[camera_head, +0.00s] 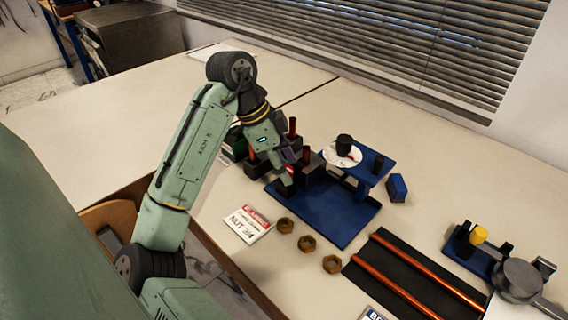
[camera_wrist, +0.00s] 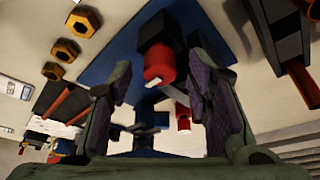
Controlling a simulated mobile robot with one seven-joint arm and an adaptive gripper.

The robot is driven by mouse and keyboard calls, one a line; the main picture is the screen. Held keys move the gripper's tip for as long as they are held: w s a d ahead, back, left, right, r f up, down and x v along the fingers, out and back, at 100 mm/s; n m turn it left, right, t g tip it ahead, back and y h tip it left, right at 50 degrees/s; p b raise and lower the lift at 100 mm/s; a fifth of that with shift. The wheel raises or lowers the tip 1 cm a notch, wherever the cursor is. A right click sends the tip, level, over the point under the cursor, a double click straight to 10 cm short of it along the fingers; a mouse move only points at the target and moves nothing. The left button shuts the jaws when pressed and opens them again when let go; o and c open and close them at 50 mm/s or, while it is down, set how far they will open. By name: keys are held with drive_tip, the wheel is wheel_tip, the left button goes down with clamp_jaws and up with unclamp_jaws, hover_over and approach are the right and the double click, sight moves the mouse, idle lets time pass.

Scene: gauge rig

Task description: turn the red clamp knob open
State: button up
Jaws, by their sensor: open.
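The red clamp knob (camera_wrist: 158,64) shows in the wrist view as a short red cylinder under a dark block (camera_wrist: 155,28), with a pale lever-like piece at its lower end. My gripper (camera_wrist: 156,82) is open, with one dark finger on each side of the knob in the picture. A gap shows on the left; whether the right finger touches it I cannot tell. In the head view my gripper (camera_head: 284,174) is low over the left part of the blue base plate (camera_head: 335,222), and a small red part (camera_head: 290,169) shows at its fingertips, mostly hidden.
A white dial (camera_head: 336,158) with a black cylinder stands on a blue stand behind the plate. Dark blocks with red rods (camera_head: 293,126) stand close behind my gripper. Several nuts (camera_head: 306,243), a sign (camera_head: 248,223) and copper rods (camera_head: 425,273) lie in front. Table at the left is clear.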

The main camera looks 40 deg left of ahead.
drive_tip(key=shift+c, duration=0.5)
clamp_jaws()
drive_tip(key=shift+n, duration=0.3)
drive_tip(key=n+p, duration=0.1)
drive_tip(key=n, duration=0.1)
drive_tip(key=n+t+y+p, duration=0.1)
drive_tip(key=n, duration=0.1)
drive_tip(key=shift+s+d+r+n+y, duration=0.1)
drive_tip(key=shift+d+r+n+y, duration=0.05)
drive_tip(key=shift+n+y, duration=0.15)
drive_tip(key=n+y+p, duration=0.1)
drive_tip(key=n, duration=0.1)
drive_tip(key=n+p, duration=0.2)
drive_tip(key=shift+d+r+n+t+y, duration=0.1)
drive_tip(key=shift+n+t+y, duration=0.2)
drive_tip(key=shift+y, duration=0.1)
drive_tip(key=n+y+p, duration=0.1)
drive_tip(key=n+p, duration=0.1)
drive_tip(key=n, duration=0.1)
drive_tip(key=shift+n, duration=0.3)
drive_tip(key=n+y, duration=0.1)
drive_tip(key=n, duration=0.1)
drive_tip(key=n+g, duration=0.1)
drive_tip(key=n, duration=0.1)
drive_tip(key=shift+d+f+y+p, duration=0.1)
drive_tip(key=shift+f+y+p, duration=0.1)
drive_tip(key=shift+y+p, duration=0.2)
